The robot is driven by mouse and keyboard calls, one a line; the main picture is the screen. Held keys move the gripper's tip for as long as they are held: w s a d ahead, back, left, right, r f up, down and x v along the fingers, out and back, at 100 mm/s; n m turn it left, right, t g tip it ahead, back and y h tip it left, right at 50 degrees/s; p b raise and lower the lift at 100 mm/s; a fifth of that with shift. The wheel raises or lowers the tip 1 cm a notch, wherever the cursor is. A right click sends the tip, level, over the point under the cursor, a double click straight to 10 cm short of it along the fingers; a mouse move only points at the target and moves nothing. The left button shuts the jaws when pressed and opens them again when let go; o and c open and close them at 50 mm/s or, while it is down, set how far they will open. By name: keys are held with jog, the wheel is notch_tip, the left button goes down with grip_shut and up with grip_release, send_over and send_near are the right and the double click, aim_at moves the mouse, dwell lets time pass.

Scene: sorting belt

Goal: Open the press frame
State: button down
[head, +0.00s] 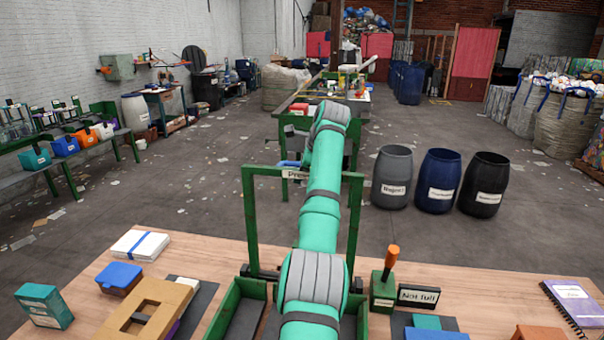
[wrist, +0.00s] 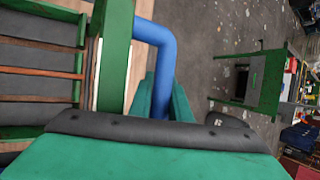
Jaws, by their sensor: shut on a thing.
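The green press frame (head: 250,210) stands upright at the far side of the wooden table, with a part of its "Press" label (head: 295,174) showing on the top bar. A blue handle (head: 288,163) sticks out at that bar; it also shows in the wrist view (wrist: 160,40) as a bent bar joined to the green frame (wrist: 115,50). My gripper (wrist: 163,105) is shut on the blue handle. In the head view my arm covers the gripper and the middle of the frame. Green-edged trays (head: 222,312) lie at the frame's foot.
A green block with an orange-handled tool (head: 383,290) and a "Not full" sign (head: 418,296) stand right of the frame. Left are a strapped white stack (head: 140,245), a blue-lidded box (head: 119,277) and a cardboard-coloured piece (head: 145,310). Barrels (head: 392,178) stand beyond the table.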

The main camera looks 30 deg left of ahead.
jog(key=shift+s+f, duration=0.1)
jog(key=shift+f, duration=0.65)
jog(key=c, duration=1.9)
grip_release()
jog(key=v, duration=1.2)
jog(key=shift+w+a+r, duration=0.25)
jog(key=shift+a, duration=0.1)
jog(key=shift+r, duration=0.15)
